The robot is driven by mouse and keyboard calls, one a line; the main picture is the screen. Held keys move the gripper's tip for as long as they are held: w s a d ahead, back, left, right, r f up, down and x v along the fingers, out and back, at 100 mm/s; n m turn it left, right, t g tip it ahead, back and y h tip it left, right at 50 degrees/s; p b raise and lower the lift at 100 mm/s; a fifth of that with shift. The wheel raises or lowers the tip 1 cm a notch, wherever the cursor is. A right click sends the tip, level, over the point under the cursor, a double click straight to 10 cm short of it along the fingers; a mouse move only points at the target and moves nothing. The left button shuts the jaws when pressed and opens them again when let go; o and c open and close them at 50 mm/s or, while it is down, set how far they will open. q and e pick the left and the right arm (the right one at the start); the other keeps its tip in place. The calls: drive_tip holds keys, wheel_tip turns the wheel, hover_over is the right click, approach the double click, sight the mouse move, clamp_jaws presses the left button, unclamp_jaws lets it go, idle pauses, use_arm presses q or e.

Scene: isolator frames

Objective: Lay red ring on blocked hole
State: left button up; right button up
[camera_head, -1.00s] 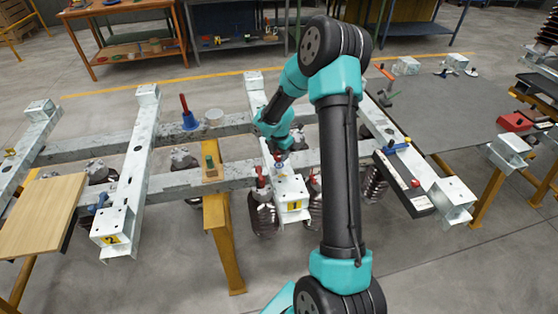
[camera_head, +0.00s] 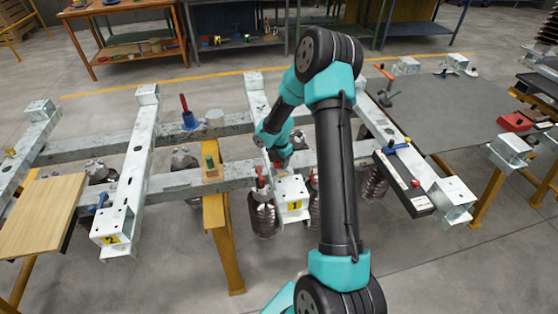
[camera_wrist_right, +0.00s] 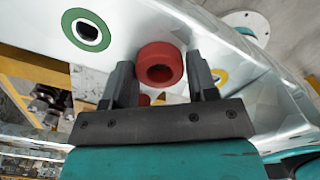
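A thick red ring (camera_wrist_right: 160,65) sits between the two fingers of my right gripper (camera_wrist_right: 163,75), which are close against its left and right sides in the right wrist view. The ring is over the pale metal beam, and I cannot tell whether it touches the metal. A green ring mark (camera_wrist_right: 86,30) surrounds an open hole to the left, and a yellow ring mark (camera_wrist_right: 219,77) is partly hidden behind the right finger. In the head view my right gripper (camera_head: 279,160) is low over the middle crossbeam, its fingers mostly hidden. My left gripper is out of view.
A blue-and-red tool (camera_head: 188,116) stands on the rear rail. A wooden board (camera_head: 40,215) lies at left and a grey table (camera_head: 440,112) at right.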

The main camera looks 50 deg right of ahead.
sight(279, 162)
drive_tip(key=o, duration=0.3)
drive_tip(key=shift+r, duration=0.15)
wheel_tip(279, 162, up, 12)
drive_tip(key=shift+r, duration=0.1)
idle(0.5)
idle(0.5)
